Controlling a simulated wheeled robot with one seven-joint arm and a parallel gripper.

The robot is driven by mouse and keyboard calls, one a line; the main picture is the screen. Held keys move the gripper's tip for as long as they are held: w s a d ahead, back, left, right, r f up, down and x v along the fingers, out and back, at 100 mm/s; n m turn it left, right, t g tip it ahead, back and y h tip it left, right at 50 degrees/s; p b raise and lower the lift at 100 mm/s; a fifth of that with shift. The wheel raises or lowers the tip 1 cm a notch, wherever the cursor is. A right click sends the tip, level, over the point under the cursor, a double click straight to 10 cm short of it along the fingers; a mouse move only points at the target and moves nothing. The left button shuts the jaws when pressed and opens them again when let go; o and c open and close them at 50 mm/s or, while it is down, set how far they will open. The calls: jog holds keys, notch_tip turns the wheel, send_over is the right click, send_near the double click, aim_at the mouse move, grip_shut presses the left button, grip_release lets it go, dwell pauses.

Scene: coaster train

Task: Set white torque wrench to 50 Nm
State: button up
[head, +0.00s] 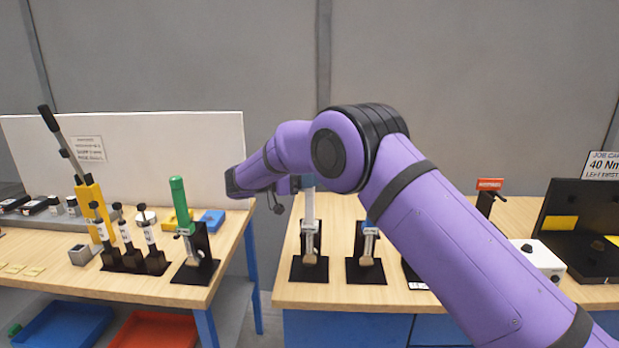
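A pale grey-white wrench (309,215) stands upright in a black stand on the right bench, its top partly hidden behind my arm, with a bit of blue there. A second stand (366,270) to its right holds a wrench with a blue part, its upper end hidden by my arm. I cannot tell for sure which is the white torque wrench, and no scale is readable. My forearm reaches left above the gap between the benches. A small dark part hangs under it, left of the pale wrench; my gripper's fingers cannot be made out clearly.
The left bench (120,285) holds a green-handled tool (179,205), several black-topped tools and a yellow lever press (92,205). On the right are a white box (538,260), a black case (580,230) and a card (603,165) reading "40 Nm". A gap separates the benches.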

jog(key=shift+g, duration=0.3)
jog(key=shift+r, duration=0.1)
jog(key=o, duration=0.9)
jog(key=v, duration=1)
jog(key=shift+s+a, duration=0.1)
jog(key=shift+a, duration=0.3)
